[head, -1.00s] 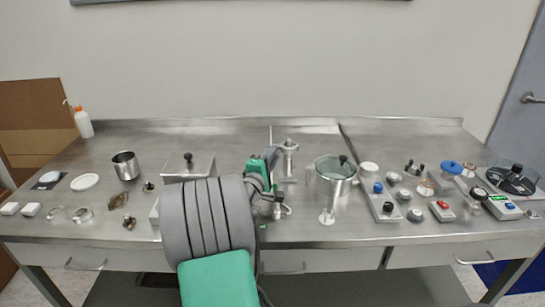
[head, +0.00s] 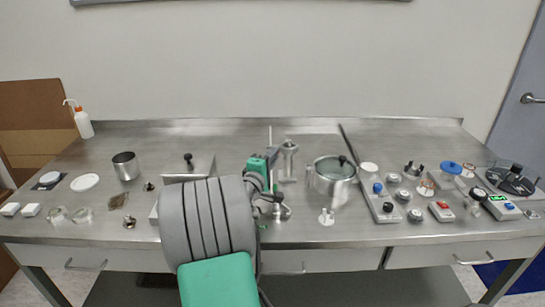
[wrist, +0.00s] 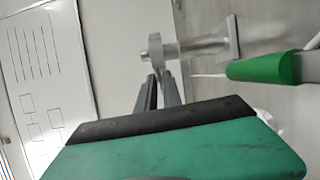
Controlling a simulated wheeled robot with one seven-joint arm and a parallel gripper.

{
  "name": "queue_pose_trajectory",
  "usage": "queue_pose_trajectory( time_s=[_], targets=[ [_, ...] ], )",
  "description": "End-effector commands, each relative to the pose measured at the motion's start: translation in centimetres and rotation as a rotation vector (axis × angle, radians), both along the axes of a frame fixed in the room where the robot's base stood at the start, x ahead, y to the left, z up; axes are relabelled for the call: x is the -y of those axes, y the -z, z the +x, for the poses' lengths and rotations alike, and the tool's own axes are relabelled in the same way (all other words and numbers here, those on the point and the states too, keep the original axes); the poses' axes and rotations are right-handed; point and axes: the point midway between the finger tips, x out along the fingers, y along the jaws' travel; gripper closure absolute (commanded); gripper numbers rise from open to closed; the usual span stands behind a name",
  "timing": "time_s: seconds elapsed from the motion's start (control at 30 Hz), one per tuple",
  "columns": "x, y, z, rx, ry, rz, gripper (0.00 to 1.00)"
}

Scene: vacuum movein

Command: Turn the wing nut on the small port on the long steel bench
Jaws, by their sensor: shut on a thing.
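The small steel port stands on the long steel bench (head: 330,231), just right of my arm in the head view, with its round base (head: 283,212) showing. In the wrist view the port (wrist: 195,48) lies sideways, its flange at the right and a pale ring (wrist: 155,48) at its left end. My gripper (wrist: 160,78) has its dark fingers close together at this ring, and it also shows in the head view (head: 270,196). It is shut on the wing nut, which is mostly hidden between the fingers.
A taller steel fitting (head: 288,160) stands behind the port. A glass-lidded pot (head: 335,178) stands to the right, and a lidded steel box (head: 187,168) is partly behind my arm. A green-handled tool (wrist: 265,68) lies close to the port in the wrist view.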

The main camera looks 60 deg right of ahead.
Motion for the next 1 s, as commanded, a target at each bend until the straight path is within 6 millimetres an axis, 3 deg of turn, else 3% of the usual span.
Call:
queue_pose_trajectory(
  time_s=[1.0],
  targets=[
    [0.16, -0.59, -0.4, 0.798, 0.001, 0.406, 1.0]
  ],
)
